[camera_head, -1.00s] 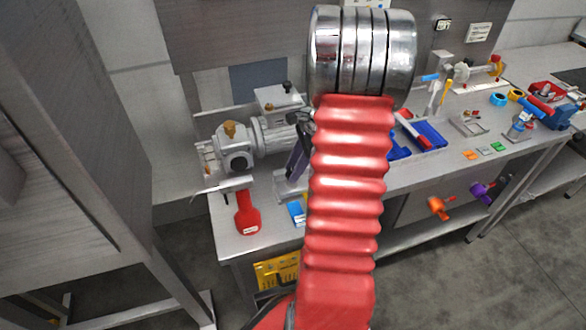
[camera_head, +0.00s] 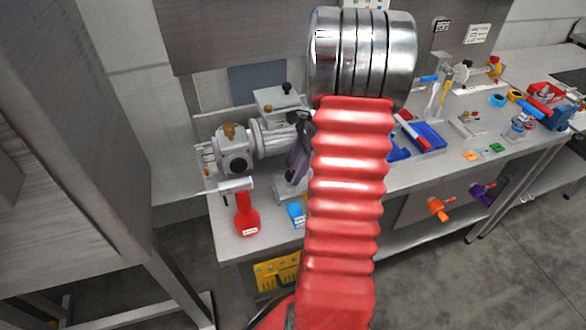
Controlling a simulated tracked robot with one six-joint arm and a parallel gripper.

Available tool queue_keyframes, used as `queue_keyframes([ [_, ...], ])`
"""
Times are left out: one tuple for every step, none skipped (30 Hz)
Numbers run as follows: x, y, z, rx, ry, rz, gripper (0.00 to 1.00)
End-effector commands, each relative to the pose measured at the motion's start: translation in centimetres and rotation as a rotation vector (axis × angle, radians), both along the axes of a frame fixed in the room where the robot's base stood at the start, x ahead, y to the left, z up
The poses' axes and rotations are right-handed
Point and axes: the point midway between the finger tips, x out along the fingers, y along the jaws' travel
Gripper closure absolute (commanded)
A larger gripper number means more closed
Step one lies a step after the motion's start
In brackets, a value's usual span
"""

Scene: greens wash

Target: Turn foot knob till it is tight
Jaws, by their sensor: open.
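I cannot tell for certain which part is the foot knob. A small black knob (camera_head: 286,88) stands on a light metal block behind the grey machine. An orange knob (camera_head: 437,208) and a purple knob (camera_head: 482,192) stick out below the bench's front edge. My arm, with red bellows and chrome rings, rises through the middle of the view and hides part of the bench. My gripper is not visible.
A steel bench (camera_head: 232,243) holds a grey motor-like machine (camera_head: 236,158), a red bottle (camera_head: 247,215) and blue trays (camera_head: 428,136). A yellow bin (camera_head: 278,272) is below it. A tall grey cabinet (camera_head: 75,150) stands at left. Bare floor (camera_head: 455,285) is front right.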

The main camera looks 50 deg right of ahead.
Motion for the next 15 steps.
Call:
queue_keyframes([
  [-0.1,-0.2,0.5,-0.001,-0.002,-0.001,0.5],
  [-0.1,-0.3,0.8,-0.002,-0.001,-0.001,0.5],
  [-0.2,-0.5,1.2,-0.002,-0.001,-0.002,0.5],
  [-0.3,-0.6,1.6,-0.003,-0.002,-0.002,0.5],
  [-0.4,-0.8,2.1,-0.003,-0.002,-0.002,0.5],
  [-0.6,-1.0,2.7,-0.003,-0.003,-0.004,0.5],
  [-0.6,-1.2,3.1,-0.003,-0.003,-0.003,0.5],
  [-0.8,-1.3,3.6,-0.003,-0.003,-0.003,0.5],
  [-0.9,-1.5,4.2,-0.004,-0.002,-0.002,0.5],
  [-1.0,-1.7,4.8,-0.004,-0.002,-0.002,0.5],
  [-1.1,-1.9,5.3,-0.004,-0.003,-0.001,0.5],
  [-1.3,-2.1,5.9,-0.004,-0.003,-0.002,0.5],
  [-1.4,-2.3,6.4,-0.004,-0.003,-0.002,0.5],
  [-1.5,-2.5,6.9,-0.004,-0.002,-0.003,0.5],
  [-1.6,-2.7,7.5,-0.003,-0.003,-0.003,0.5],
])
